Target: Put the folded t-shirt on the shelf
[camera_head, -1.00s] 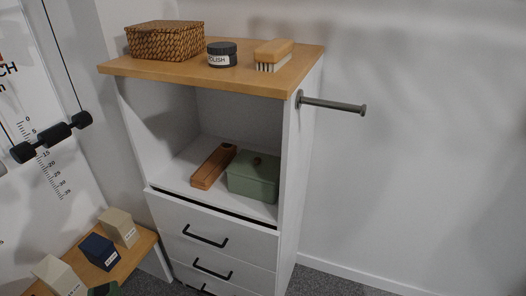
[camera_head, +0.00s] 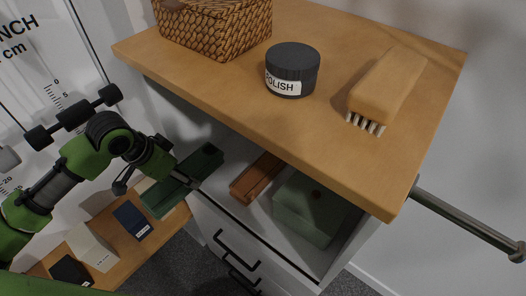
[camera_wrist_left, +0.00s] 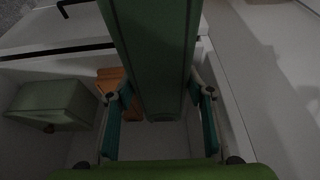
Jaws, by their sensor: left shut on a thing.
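A dark green oblong item (camera_head: 190,180) is held by my left gripper (camera_head: 183,180); I cannot tell whether it is the folded t-shirt. In the head view it is at the left opening of the cabinet's open shelf (camera_head: 222,204). In the left wrist view the green item (camera_wrist_left: 152,60) lies between the two fingers of my left gripper (camera_wrist_left: 158,112), with the shelf interior beyond it. Nothing else in view clearly looks like a t-shirt. My right gripper is not in view.
On the shelf are an orange-brown wooden box (camera_head: 257,178) and a lidded green box (camera_head: 308,208). The cabinet top (camera_head: 225,100) overhangs them and bears a basket (camera_head: 215,28), a polish jar (camera_head: 292,70) and a brush (camera_head: 387,85). A rod (camera_head: 470,220) sticks out at right. Cartons stand on a bench (camera_head: 165,238).

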